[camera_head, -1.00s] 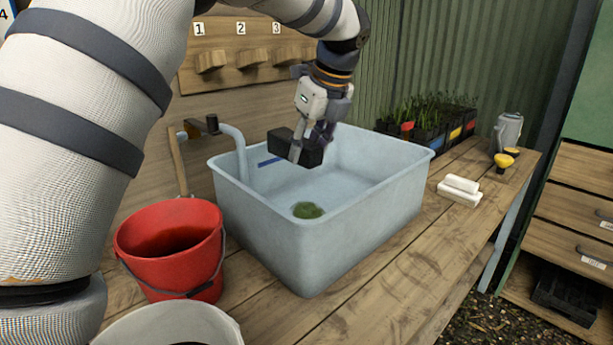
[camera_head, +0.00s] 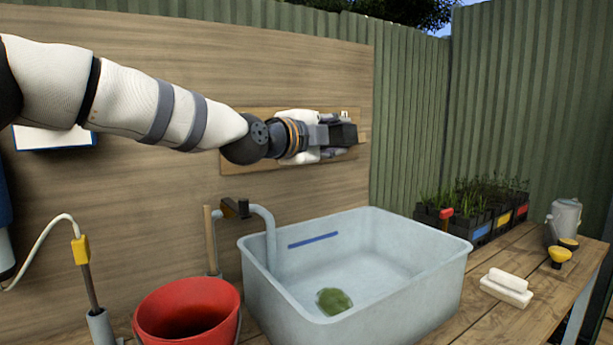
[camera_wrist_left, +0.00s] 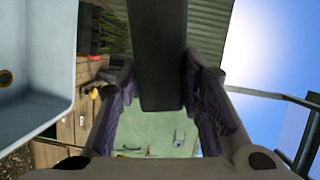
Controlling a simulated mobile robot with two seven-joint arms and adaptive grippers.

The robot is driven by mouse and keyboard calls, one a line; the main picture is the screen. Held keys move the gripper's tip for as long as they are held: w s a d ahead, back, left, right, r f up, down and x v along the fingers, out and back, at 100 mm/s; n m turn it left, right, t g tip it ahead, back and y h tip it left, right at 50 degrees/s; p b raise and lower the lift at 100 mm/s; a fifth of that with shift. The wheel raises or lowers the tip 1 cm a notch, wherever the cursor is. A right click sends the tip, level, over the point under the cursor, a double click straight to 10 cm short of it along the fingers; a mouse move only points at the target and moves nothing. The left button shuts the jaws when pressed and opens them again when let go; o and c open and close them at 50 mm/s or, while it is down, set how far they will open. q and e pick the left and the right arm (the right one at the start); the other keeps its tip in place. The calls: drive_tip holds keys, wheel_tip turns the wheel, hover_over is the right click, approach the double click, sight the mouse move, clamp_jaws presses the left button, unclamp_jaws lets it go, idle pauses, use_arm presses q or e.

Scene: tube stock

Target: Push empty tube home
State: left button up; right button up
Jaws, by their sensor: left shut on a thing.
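My left gripper (camera_head: 328,136) is shut on a dark, square-sided block (camera_head: 344,133), which may be the empty tube. It points to the right, roughly level, in front of the wooden rack board (camera_head: 240,148) on the wall and above the basin's back edge. In the left wrist view the dark block (camera_wrist_left: 158,60) lies between both fingers and runs away from the palm. Whether it is hollow does not show. The arm covers most of the rack; a small number label shows just above the block. My right gripper is not in view.
Below is a pale basin (camera_head: 352,306) with a green lump (camera_head: 333,301) inside and a tap (camera_head: 262,225) behind. A red bucket (camera_head: 187,312) stands left. Black plant trays (camera_head: 480,222), a white block (camera_head: 506,287) and a grey can (camera_head: 565,215) are on the right bench.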

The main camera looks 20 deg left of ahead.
use_arm(q)
drive_tip(key=shift+a+r, duration=0.2)
drive_tip(key=w+a+f, duration=0.1)
drive_tip(key=w+a+b, duration=0.1)
drive_tip(key=a, duration=0.1)
drive_tip(key=shift+w+f, duration=0.35)
drive_tip(key=shift+w+a+b, duration=0.1)
drive_tip(key=shift+a+b, duration=0.1)
drive_tip(key=shift+b, duration=0.1)
drive_tip(key=shift+w+a+r, duration=0.1)
drive_tip(key=shift+a+r, duration=0.1)
drive_tip(key=shift+a, duration=0.05)
drive_tip(key=shift+r, duration=0.15)
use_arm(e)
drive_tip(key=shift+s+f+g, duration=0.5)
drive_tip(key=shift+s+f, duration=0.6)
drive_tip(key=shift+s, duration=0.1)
use_arm(q)
drive_tip(key=shift+a, duration=0.1)
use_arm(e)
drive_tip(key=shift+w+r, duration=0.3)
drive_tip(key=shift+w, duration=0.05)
use_arm(q)
drive_tip(key=shift+w+a+f, duration=0.1)
drive_tip(key=shift+a+f, duration=0.05)
drive_tip(key=shift+f, duration=0.05)
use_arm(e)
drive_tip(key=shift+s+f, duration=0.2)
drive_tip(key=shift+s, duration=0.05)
